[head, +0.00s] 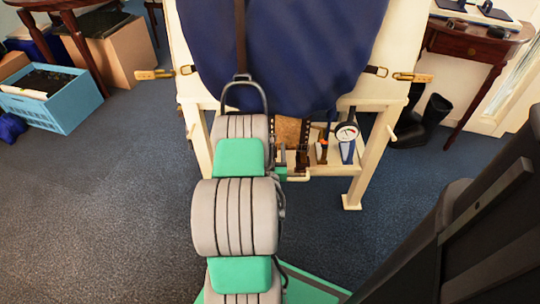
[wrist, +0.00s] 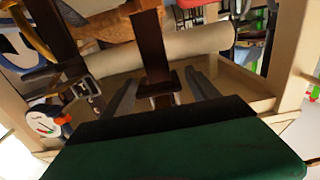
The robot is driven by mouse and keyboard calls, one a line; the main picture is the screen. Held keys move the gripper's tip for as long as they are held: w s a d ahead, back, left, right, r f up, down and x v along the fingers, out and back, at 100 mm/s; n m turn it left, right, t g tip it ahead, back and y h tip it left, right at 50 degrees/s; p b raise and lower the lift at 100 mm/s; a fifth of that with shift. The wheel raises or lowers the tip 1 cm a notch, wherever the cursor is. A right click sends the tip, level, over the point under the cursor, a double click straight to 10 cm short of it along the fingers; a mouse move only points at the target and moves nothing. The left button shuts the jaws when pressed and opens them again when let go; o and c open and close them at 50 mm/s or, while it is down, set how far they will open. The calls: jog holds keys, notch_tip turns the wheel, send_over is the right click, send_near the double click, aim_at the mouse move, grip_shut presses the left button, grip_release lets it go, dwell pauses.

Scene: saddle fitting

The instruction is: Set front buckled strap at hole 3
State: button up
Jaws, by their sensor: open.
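In the wrist view a dark brown strap (wrist: 150,45) hangs down between the fingers of my gripper (wrist: 161,76). A metal buckle (wrist: 160,97) is at its lower end. My gripper is open, with one finger on each side of the strap and a gap to both. A second brown strap with a metal buckle (wrist: 92,92) hangs to the left. In the head view, dark straps (head: 303,150) hang under the blue cover (head: 300,60), partly hidden by my arm. The strap holes cannot be made out, nor which strap is the front one.
A cream wooden stand (head: 371,160) surrounds the straps, with legs on both sides; its rail (wrist: 245,85) is close in the wrist view. A round dial gauge (head: 346,131) hangs right of the straps. A blue crate (head: 62,112) stands at the left. Open carpet lies in front.

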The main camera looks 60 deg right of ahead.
jog(key=v, duration=0.7)
dwell(0.6)
